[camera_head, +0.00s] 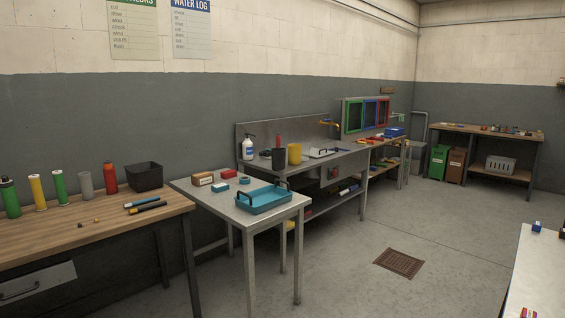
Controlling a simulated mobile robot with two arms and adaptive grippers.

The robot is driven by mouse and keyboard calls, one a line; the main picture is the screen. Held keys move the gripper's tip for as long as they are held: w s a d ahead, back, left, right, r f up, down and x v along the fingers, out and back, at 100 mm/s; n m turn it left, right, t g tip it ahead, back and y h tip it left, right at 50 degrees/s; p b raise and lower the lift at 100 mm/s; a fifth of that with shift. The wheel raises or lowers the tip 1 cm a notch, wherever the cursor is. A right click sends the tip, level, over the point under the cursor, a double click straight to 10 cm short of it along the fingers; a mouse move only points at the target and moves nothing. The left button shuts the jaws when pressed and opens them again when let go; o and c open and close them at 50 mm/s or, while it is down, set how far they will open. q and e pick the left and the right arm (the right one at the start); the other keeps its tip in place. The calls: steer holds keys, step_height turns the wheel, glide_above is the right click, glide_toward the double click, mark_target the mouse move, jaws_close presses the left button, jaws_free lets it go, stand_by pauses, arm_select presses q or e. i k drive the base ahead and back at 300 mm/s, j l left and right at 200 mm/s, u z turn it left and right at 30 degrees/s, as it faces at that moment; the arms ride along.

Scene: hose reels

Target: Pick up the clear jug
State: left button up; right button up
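The metal sink bench (345,160) along the wall holds a white pump bottle (248,149), a black cup (279,158), a yellow cup (294,153) and a pale, flat item (320,153) too small to identify. Neither of my grippers is in view.
A small metal table (278,217) with a blue handled tray (264,204) juts out ahead. A white tabletop (538,265) edges in at right. The floor around the drain grate (399,263) is clear.

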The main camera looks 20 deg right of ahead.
mark_target(306, 147)
steer(key=i, duration=0.35)
steer(key=i+l, duration=0.25)
steer(key=i, duration=0.15)
steer(key=i+l, duration=0.25)
steer(key=i, duration=0.15)
steer(key=i+l+z, duration=0.1)
steer(key=i+l, duration=0.2)
steer(key=i, duration=0.15)
steer(key=i+l, duration=0.2)
steer(key=i, duration=0.2)
steer(key=i+l, duration=0.3)
steer(key=l, duration=0.25)
steer(key=i+l+z, duration=0.1)
steer(key=i+l, duration=0.2)
steer(key=l, duration=0.3)
steer(key=i+l, duration=0.35)
steer(key=l, duration=0.2)
steer(key=i+l, duration=0.3)
steer(key=l, duration=0.25)
steer(key=i+l+z, duration=0.1)
steer(key=i+l, duration=0.25)
steer(key=l, duration=0.2)
steer(key=i+l, duration=0.3)
steer(key=l, duration=0.2)
steer(key=i+l+z, duration=0.1)
steer(key=i+l, duration=0.25)
steer(key=l, duration=0.15)
